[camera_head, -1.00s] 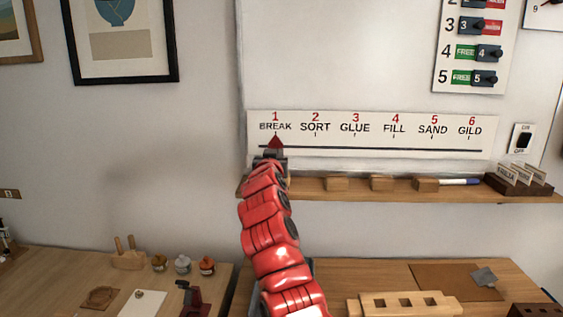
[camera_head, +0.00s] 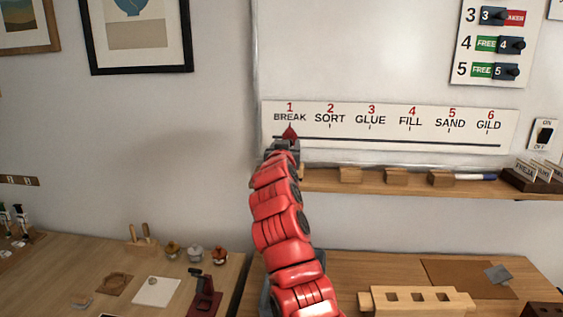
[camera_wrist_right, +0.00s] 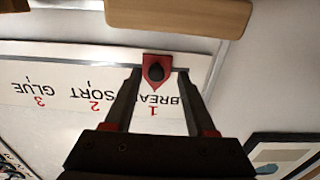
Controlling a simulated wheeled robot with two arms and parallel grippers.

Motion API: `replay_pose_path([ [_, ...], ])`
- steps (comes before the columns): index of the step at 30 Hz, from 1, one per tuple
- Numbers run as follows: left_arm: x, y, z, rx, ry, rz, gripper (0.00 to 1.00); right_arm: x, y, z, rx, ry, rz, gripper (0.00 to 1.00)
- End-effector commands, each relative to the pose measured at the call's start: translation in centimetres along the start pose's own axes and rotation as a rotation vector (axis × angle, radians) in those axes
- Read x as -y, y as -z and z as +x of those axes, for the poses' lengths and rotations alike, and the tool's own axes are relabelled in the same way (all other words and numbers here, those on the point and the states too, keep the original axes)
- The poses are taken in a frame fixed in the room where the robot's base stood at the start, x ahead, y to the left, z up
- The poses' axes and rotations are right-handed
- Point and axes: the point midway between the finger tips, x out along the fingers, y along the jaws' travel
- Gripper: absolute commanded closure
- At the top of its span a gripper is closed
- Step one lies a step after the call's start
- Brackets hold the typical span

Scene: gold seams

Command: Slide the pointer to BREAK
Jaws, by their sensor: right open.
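The pointer is a red piece (camera_head: 290,133) with its tip up, at the left end of the dark slot (camera_head: 400,143) on the white strip (camera_head: 352,112). It stands under the word BREAK (camera_head: 290,117), number 1. In the right wrist view the pointer (camera_wrist_right: 153,66) shows a dark round knob. My right gripper (camera_wrist_right: 158,76) is open, with one finger on each side of the pointer; I cannot tell whether either finger touches it. In the head view my right gripper (camera_head: 284,146) hides the pointer's lower part. My left gripper is not in view.
A wooden shelf (camera_head: 330,186) with several wooden blocks (camera_head: 396,176) and a marker (camera_head: 474,177) runs just below the strip. A switch (camera_head: 543,133) is on the right. Benches with small items stand below.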

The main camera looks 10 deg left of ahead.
Motion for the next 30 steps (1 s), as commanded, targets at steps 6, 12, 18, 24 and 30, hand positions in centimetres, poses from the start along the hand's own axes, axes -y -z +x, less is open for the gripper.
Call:
replay_pose_path([
  [6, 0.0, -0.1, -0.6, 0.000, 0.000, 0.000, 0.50, 0.0, -0.4, -2.5, 0.002, 0.003, 0.005, 0.44],
  [12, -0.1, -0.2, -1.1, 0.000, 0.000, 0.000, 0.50, 0.1, -0.5, -5.7, 0.005, 0.003, 0.004, 0.44],
  [18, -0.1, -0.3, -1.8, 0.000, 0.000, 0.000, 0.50, 0.3, -0.5, -9.5, 0.004, 0.006, 0.004, 0.44],
  [24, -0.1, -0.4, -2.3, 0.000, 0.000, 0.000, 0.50, 0.2, -0.3, -13.4, 0.002, 0.006, 0.005, 0.44],
  [30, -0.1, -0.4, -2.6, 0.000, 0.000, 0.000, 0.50, 0.1, -0.3, -15.9, 0.005, 0.004, 0.002, 0.44],
])
